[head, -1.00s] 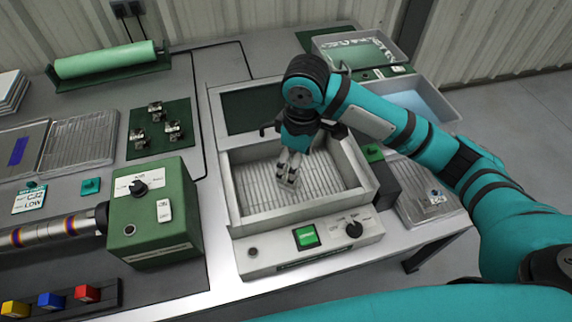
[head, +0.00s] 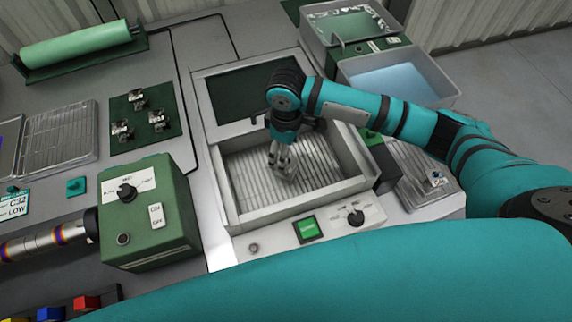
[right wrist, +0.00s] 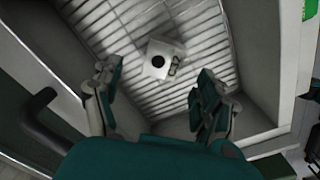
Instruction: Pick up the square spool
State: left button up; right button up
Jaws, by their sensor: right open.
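The square spool (right wrist: 158,62) is a small pale block with a dark round hole in its top. It sits on the ribbed floor of a grey walled basin (head: 240,208), between and just beyond my right gripper's fingers in the right wrist view. My right gripper (right wrist: 160,78) is open, with the two fingers spread on either side of the spool and apart from it. In the head view the right gripper (head: 281,164) points down into the basin, and its fingers mostly hide the spool. My left gripper is not in view.
The basin's walls stand close around the right gripper. A green control box (head: 150,215) stands to the left, and a green mat (head: 165,98) holds small metal parts. A bin of blue liquid (head: 395,80) is at the back right. The basin's front panel has a green button (head: 307,229).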

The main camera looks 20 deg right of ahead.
jog(key=shift+s+f, duration=0.1)
jog(key=shift+f, duration=0.85)
notch_tip(320, 180, down, 4)
jog(key=shift+s+r+p, duration=0.1)
jog(key=shift+r+p, duration=0.05)
jog(key=shift+p, duration=0.3)
jog(key=shift+f, duration=0.35)
jog(key=c, duration=1.2)
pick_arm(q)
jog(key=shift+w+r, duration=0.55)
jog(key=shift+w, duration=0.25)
pick_arm(e)
grip_shut()
